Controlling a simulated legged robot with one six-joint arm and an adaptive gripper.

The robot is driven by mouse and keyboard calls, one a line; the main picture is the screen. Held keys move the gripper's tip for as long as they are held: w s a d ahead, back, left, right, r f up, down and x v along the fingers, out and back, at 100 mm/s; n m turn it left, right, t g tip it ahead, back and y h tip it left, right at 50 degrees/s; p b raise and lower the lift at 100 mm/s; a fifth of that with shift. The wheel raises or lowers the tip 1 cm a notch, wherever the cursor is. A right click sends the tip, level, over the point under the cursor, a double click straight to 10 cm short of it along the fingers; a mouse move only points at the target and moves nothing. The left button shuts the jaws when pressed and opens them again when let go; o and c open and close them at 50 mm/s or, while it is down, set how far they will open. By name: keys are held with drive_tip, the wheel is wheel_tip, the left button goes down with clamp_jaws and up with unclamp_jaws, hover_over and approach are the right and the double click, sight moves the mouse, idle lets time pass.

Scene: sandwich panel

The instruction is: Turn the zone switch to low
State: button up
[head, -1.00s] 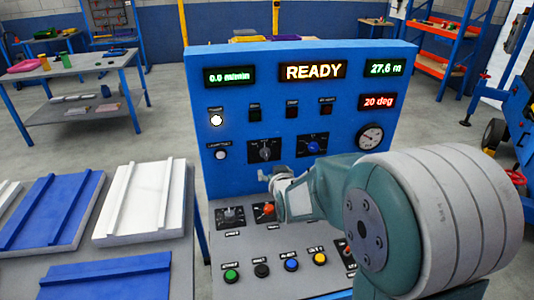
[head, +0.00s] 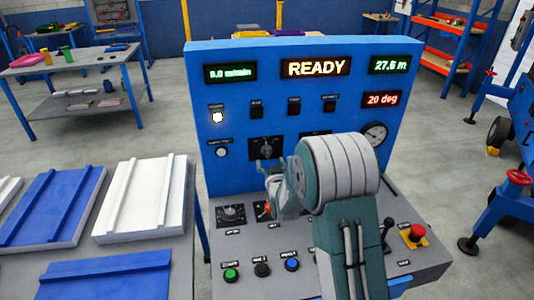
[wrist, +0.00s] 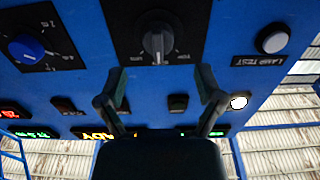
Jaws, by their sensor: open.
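A grey rotary switch (head: 266,148) on a black plate sits on the upright face of the blue panel (head: 225,175). Its small labels are too blurred to read, so I cannot confirm it is the zone switch. In the wrist view, which looks upside down, the grey switch (wrist: 158,40) shows its handle roughly vertical in the picture. My gripper (head: 277,168) is in front of the panel, just below that switch in the head view. In the wrist view my gripper (wrist: 157,88) has its fingers spread and empty, apart from the switch.
A blue knob (wrist: 27,48) is beside the grey switch in the wrist view; my arm hides it in the head view.

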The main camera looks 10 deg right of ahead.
sight(268, 154)
drive_tip(key=shift+w, duration=2.65)
drive_tip(key=c, duration=1.1)
